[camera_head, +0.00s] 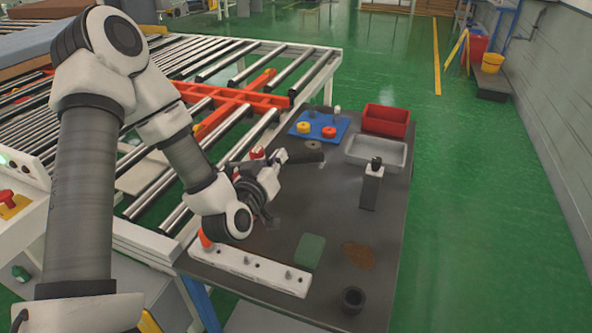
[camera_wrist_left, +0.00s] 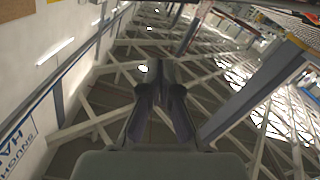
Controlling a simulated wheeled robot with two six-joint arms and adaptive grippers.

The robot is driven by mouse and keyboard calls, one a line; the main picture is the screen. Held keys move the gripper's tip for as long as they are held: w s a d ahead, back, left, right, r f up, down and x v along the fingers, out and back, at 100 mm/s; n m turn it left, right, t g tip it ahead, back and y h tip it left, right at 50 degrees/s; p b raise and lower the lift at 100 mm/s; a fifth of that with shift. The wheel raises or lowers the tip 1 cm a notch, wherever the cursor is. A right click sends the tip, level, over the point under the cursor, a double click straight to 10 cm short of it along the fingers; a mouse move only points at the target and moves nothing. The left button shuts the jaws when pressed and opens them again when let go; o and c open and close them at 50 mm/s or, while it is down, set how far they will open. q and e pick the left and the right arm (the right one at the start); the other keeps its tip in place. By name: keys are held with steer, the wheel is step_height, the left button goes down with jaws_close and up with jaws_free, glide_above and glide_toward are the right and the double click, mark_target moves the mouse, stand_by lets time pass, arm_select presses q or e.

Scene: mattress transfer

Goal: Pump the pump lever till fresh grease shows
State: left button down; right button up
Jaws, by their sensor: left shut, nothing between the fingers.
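My left gripper (camera_head: 262,192) is over the left side of the dark table (camera_head: 335,205). In the left wrist view its fingers (camera_wrist_left: 164,95) are shut and empty, pointing up toward the ceiling. A white block (camera_head: 250,268) with several fittings lies along the near left edge. A brown patch (camera_head: 358,255), possibly grease, is on the table. My right gripper is not in view.
A blue mat (camera_head: 318,127), a red bin (camera_head: 386,120) and a grey tray (camera_head: 376,152) are at the back. A roller conveyor (camera_head: 190,52) borders the left.

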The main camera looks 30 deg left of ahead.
arm_select(q)
steer(key=w+f+b, duration=0.3)
steer(key=w, duration=0.4)
steer(key=shift+w+f, duration=0.3)
steer(key=shift+f, duration=0.05)
steer(key=shift+a, duration=0.1)
steer(key=shift+s, duration=0.1)
